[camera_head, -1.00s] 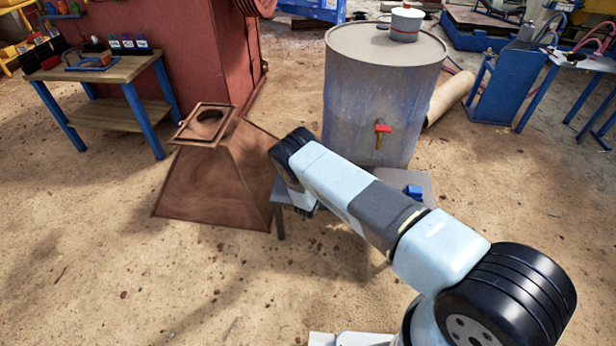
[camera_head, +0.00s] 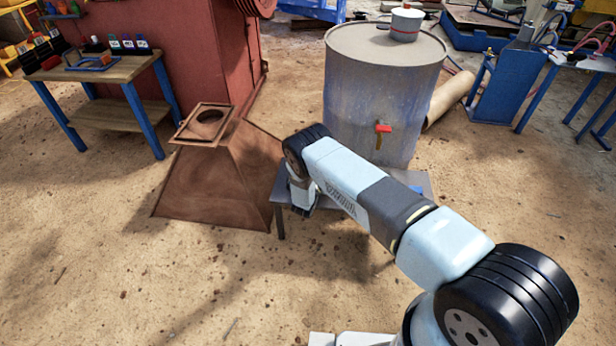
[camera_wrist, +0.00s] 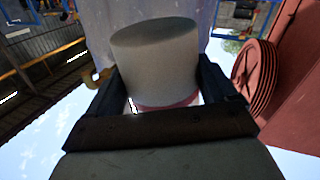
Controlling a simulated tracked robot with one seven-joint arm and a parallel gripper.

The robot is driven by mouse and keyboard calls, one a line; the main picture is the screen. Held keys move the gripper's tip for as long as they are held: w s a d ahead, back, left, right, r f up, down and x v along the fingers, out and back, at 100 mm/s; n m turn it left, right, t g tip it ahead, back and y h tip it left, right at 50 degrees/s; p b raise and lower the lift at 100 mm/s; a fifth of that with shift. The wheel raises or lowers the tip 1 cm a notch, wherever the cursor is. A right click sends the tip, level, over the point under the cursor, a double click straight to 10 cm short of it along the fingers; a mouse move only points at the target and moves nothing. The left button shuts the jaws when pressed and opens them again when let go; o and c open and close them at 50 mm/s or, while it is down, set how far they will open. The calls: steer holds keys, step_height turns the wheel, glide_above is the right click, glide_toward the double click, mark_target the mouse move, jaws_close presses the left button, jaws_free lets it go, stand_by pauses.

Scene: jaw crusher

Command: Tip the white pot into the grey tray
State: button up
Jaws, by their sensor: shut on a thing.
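My gripper (camera_wrist: 155,70) is shut on a white pot (camera_wrist: 155,45) with a pinkish-red band. The pot sits between the two dark fingers, its smooth round end towards the top of the wrist view; its inside is hidden. In the head view my gripper (camera_head: 302,205) hangs at the left end of a small grey table, and the held pot cannot be made out there. I cannot clearly pick out the grey tray; my arm covers much of the grey table top (camera_head: 425,180).
A large grey drum (camera_head: 365,95) with a red-handled tap (camera_head: 383,129) stands behind the table. A white, red-banded vessel (camera_head: 406,24) stands on it. A rusty hopper (camera_head: 205,190) is left of my gripper. A blue object (camera_head: 416,189) shows behind my arm. The front-left ground is clear.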

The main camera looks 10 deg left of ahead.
steer(key=shift+w+a+f+m, duration=0.1)
steer(key=shift+a+f+m, duration=0.05)
steer(key=shift+m, duration=0.35)
steer(key=shift+a+f+m, duration=0.1)
steer(key=shift+a+m, duration=0.05)
steer(key=shift+m, duration=0.35)
steer(key=shift+r, duration=2.5)
steer(key=s+d+r, duration=0.3)
steer(key=s+r, duration=0.7)
steer(key=s+d+r, duration=0.3)
steer(key=s+r, duration=0.7)
steer(key=s, duration=0.1)
steer(key=shift+d, duration=0.25)
